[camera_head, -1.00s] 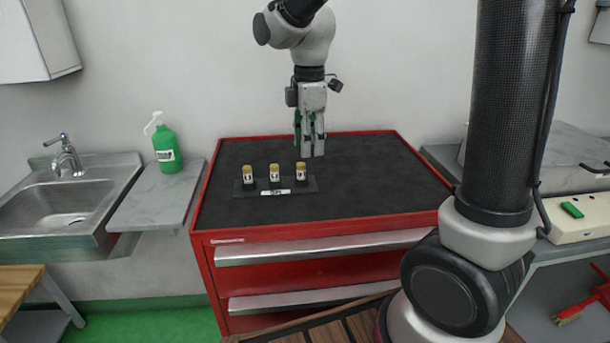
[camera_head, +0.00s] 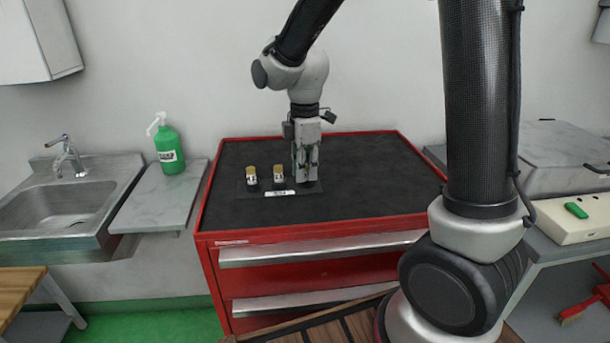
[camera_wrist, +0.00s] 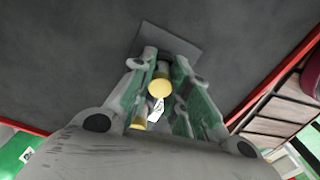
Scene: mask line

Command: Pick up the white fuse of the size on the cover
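A row of small fuses with yellow caps and white labels stands upright on a dark plate (camera_head: 240,191) on the cabinet top. The left fuse (camera_head: 251,176) and the middle fuse (camera_head: 278,175) show clearly; their label marks are too small to read surely. The right fuse is hidden behind my gripper (camera_head: 306,180) in the head view. In the wrist view my gripper (camera_wrist: 165,62) is open, its green-padded fingers on both sides of one yellow-capped fuse (camera_wrist: 159,88). Contact cannot be told. Another yellow cap (camera_wrist: 138,122) shows nearby. I cannot identify a cover.
The plate lies on the black top of a red drawer cabinet (camera_head: 320,229). A white label strip (camera_head: 280,193) is at the plate's front. The top right of the cabinet is clear. A green pump bottle (camera_head: 169,150) and a sink (camera_head: 70,198) are at left.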

